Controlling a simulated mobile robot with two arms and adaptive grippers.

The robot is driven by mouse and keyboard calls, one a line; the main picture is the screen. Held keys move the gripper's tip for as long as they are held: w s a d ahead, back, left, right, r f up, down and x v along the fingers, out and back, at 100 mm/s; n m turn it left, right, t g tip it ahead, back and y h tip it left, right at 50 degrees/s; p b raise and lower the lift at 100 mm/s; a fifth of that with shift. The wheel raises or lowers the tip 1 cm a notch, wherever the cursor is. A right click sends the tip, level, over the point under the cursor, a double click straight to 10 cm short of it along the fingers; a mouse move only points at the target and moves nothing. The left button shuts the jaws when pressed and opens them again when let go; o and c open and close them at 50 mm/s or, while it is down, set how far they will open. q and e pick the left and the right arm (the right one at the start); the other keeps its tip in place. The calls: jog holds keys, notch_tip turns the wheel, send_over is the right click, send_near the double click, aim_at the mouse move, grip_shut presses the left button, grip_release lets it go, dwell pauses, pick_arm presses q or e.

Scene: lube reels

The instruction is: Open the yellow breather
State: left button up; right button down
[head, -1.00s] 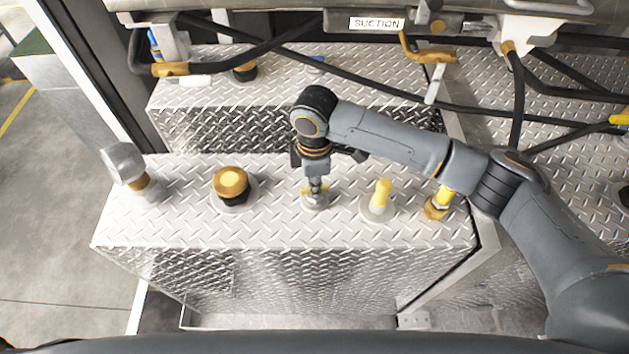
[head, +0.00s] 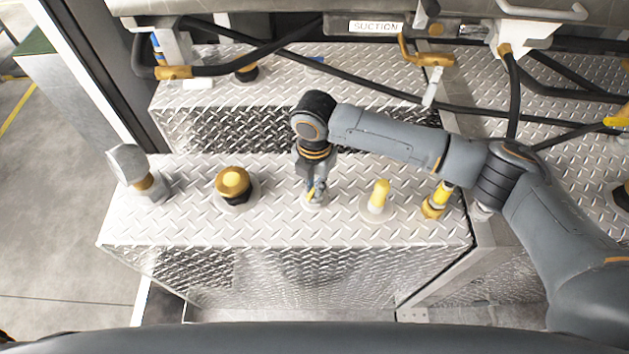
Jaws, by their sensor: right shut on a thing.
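My right gripper (head: 317,188) points down at the middle of the front diamond-plate tank top and is shut on a small yellow part, which I take to be the yellow breather (head: 310,194). Only a sliver of yellow shows beside the fingers. The fingers hide most of the part, so how far it is turned cannot be seen. A pale round base shows below the fingertips. My left gripper is not in view.
A brass-and-black cap (head: 233,182) and a silver capped fitting (head: 135,170) stand left of the gripper. A yellow-topped post (head: 379,195) and a yellow-and-brass fitting (head: 437,202) stand close on its right. Black hoses (head: 350,83) cross behind.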

jog(key=shift+n, duration=0.4)
jog(key=n, duration=0.5)
jog(key=shift+n, duration=0.4)
jog(key=c, duration=1.3)
grip_release()
notch_tip(320, 180, up, 12)
jog(key=shift+f, duration=0.1)
